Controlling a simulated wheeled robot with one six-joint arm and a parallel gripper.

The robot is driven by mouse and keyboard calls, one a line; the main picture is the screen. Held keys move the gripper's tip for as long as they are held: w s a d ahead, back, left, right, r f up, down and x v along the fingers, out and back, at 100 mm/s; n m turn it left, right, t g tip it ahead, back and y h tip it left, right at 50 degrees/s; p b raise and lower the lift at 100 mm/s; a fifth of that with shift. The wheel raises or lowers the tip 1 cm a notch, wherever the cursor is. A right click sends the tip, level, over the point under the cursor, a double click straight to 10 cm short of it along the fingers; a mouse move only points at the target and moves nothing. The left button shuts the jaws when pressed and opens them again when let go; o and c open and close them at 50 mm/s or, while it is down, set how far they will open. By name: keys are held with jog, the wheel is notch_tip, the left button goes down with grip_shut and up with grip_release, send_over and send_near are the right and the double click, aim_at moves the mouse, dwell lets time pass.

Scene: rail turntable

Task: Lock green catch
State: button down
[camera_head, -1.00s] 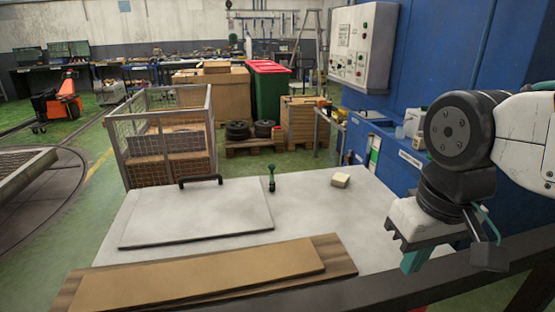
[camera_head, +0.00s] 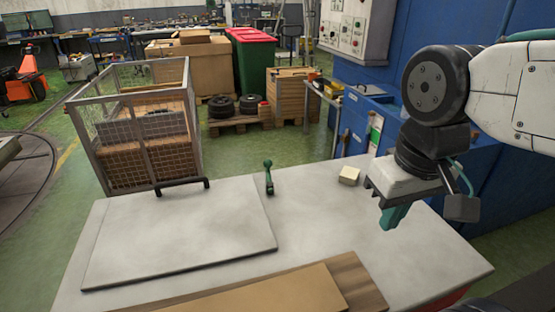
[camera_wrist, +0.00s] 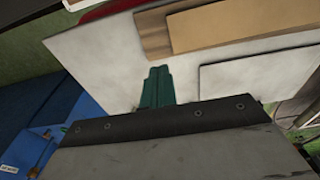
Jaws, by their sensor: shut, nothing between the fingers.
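The green catch (camera_head: 268,177) stands upright on the pale worktop (camera_head: 350,232), just beyond the right rear corner of a flat grey lid (camera_head: 180,232). The lid has a black handle (camera_head: 182,185) at its far edge. My gripper (camera_head: 393,216) is at the right, above the worktop and apart from the catch, pointing down. Its green fingers (camera_wrist: 157,87) are together and empty in the wrist view. The catch cannot be made out in the wrist view.
A small cream block (camera_head: 349,175) lies on the worktop right of the catch. A brown board (camera_head: 280,296) lies at the near edge. A wire mesh cage (camera_head: 135,125) stands behind the worktop. The worktop between catch and gripper is otherwise clear.

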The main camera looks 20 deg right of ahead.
jog(key=shift+w, duration=0.1)
jog(key=w+a+f+m+t+y, duration=0.1)
jog(key=w+m+y, duration=0.1)
jog(key=w+m, duration=0.7)
jog(key=w+a+m+y, duration=0.2)
jog(key=w+m+y, duration=0.15)
jog(key=w, duration=1.05)
jog(key=w+d+f+m+t, duration=0.1)
jog(key=w+d+f+m, duration=0.2)
jog(key=w+f+m, duration=0.2)
jog(key=w+d+f+m+t, duration=0.2)
jog(key=w+d+f+m, duration=0.2)
jog(key=w+m, duration=0.5)
jog(key=w+f, duration=0.2)
jog(key=w, duration=0.2)
jog(key=shift+d, duration=0.2)
jog(key=shift+w+f, duration=0.1)
jog(key=shift+w, duration=0.05)
